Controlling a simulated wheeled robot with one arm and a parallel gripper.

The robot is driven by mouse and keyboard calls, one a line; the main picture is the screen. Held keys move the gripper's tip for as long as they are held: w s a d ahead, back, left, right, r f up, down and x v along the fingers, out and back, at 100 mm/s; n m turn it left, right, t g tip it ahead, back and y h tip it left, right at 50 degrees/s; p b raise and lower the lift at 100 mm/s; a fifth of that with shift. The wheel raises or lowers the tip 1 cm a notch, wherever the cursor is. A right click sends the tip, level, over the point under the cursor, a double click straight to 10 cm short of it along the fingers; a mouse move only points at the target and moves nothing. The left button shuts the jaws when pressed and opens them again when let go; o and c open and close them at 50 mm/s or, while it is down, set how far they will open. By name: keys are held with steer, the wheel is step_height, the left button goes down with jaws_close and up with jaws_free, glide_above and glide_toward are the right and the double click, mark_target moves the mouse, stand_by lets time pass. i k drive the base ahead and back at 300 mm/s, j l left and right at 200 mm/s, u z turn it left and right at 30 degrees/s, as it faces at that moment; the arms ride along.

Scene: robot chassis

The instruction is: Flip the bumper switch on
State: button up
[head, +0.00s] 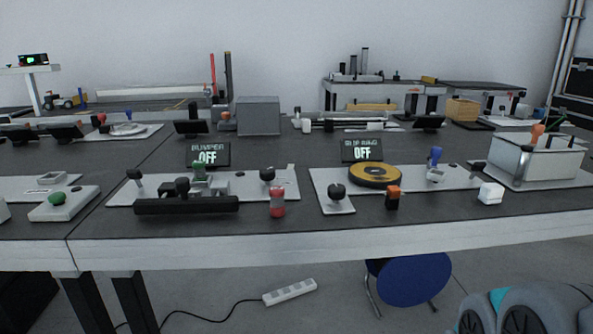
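The bumper station sits on the dark table left of centre in the head view. Its small black display (208,154) reads "BUMPER OFF". In front of it is a light grey base plate (285,187) with a black bar (186,205) along its front edge. A small green part (199,165), which looks like the switch, stands on the plate just below the display; its exact position is too small to tell. Dark round knobs stand at both sides of the plate. My gripper is not in view.
A second station to the right has a display (362,150) reading OFF and a yellow disc (375,175). A blue stool (414,280) stands under the table.

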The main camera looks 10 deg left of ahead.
mark_target(136, 174)
steer(key=u, duration=1.45)
